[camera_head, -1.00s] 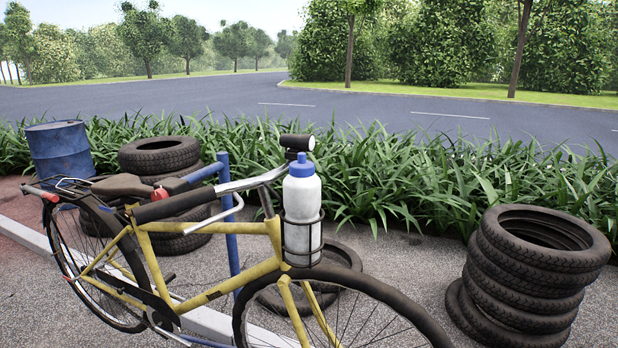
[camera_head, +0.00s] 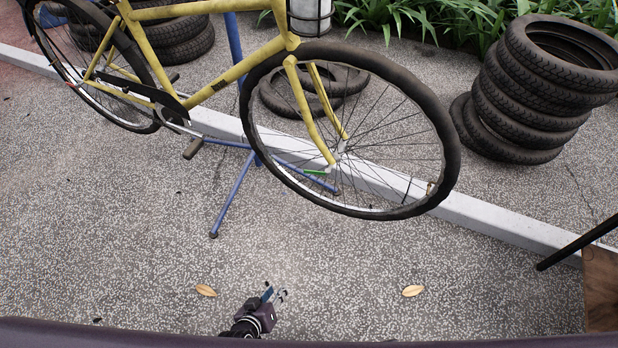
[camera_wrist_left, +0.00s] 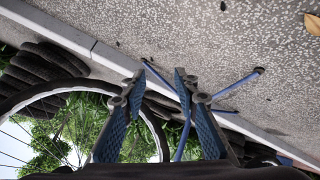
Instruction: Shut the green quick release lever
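The green quick release lever (camera_head: 315,172) is a small green bar at the front wheel's hub, at the foot of the yellow fork (camera_head: 310,115), in the head view. It points left from the hub, roughly level. The front wheel (camera_head: 447,150) hangs on the yellow bicycle. My left gripper (camera_head: 277,291) is low in the head view, well below the wheel and apart from it. In the left wrist view its two blue-padded fingers (camera_wrist_left: 158,88) are spread with nothing between them. The lever cannot be made out in the left wrist view. My right gripper is not in view.
A blue repair stand (camera_head: 232,190) holds the bicycle, its legs spread on the pavement. A pale kerb (camera_head: 500,222) runs behind the wheel. Stacked tyres (camera_head: 530,95) stand at the right. A wooden surface (camera_head: 602,290) is at the right edge. The pavement before the wheel is free.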

